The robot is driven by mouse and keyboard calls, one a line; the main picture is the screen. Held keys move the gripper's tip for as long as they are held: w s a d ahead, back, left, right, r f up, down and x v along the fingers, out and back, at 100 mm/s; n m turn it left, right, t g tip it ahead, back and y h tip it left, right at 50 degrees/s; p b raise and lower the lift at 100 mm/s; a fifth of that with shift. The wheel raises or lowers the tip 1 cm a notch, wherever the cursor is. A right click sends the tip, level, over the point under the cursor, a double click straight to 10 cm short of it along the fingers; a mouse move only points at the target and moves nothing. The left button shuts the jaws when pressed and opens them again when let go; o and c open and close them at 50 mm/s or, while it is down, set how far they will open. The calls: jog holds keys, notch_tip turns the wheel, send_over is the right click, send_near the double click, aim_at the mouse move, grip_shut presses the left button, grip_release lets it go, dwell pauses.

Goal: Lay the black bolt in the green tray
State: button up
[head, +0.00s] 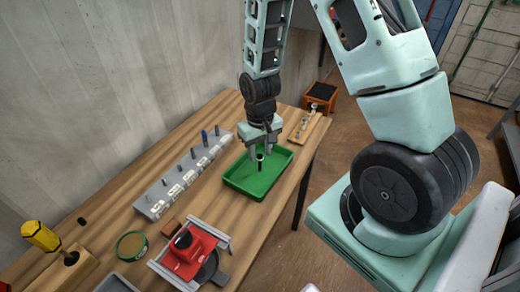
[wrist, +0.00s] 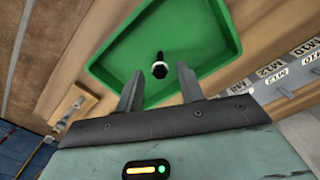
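The green tray (head: 281,166) lies on the wooden bench, and its floor also fills much of the wrist view (wrist: 110,60). The black bolt (head: 260,165) is inside the tray's outline, below my gripper (head: 263,153). In the wrist view the bolt (wrist: 159,69) shows its head towards the camera, with the shank pointing away. My gripper is open over the tray, with one finger on each side of the bolt and a visible gap on both sides. Whether the bolt touches the tray floor I cannot tell.
A grey labelled rack (head: 156,206) with several upright pieces stands left of the tray. A red device (head: 190,250), a round green dish (head: 131,245) and a yellow-handled tool (head: 41,236) are nearer. A small wooden board (head: 310,128) lies beyond the tray, close to the bench's far end.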

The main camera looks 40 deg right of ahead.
aim_at(260, 156)
jog(key=shift+r, duration=0.15)
notch_tip(260, 156, up, 11)
jog(key=b, duration=0.2)
jog(key=s+a+r+n, duration=0.2)
jog(key=s+a, duration=0.1)
jog(key=a, duration=0.4)
jog(key=s+a+r+n, duration=0.2)
jog(key=a, duration=0.4)
jog(key=s+a+r+n, duration=0.1)
jog(key=s+a+n, duration=0.4)
jog(key=s+a, duration=0.4)
jog(key=s, duration=0.4)
jog(key=shift+a+r+n+y, duration=0.2)
jog(key=shift+r+n+y, duration=0.05)
jog(key=shift+n+y, duration=0.05)
jog(key=shift+f, duration=0.1)
